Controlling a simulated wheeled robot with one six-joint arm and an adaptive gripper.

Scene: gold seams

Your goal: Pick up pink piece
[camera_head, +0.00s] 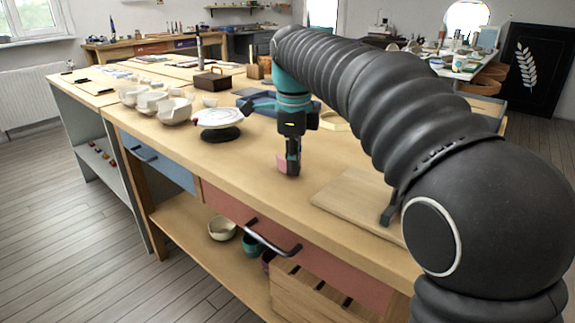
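The pink piece (282,164) is small and stands on the wooden workbench (240,182) near its front edge. My gripper (291,166) points straight down at it, with dark fingers reaching almost to the bench top. A finger covers part of the pink piece. I cannot tell whether the fingers touch it or whether they are closed on it.
A white plate on a dark round stand (219,119) is left of my gripper, with several pale bowls (150,102) beyond. A blue tray (262,103) lies behind. A wooden board (358,203) lies to the right. The bench front between stand and gripper is clear.

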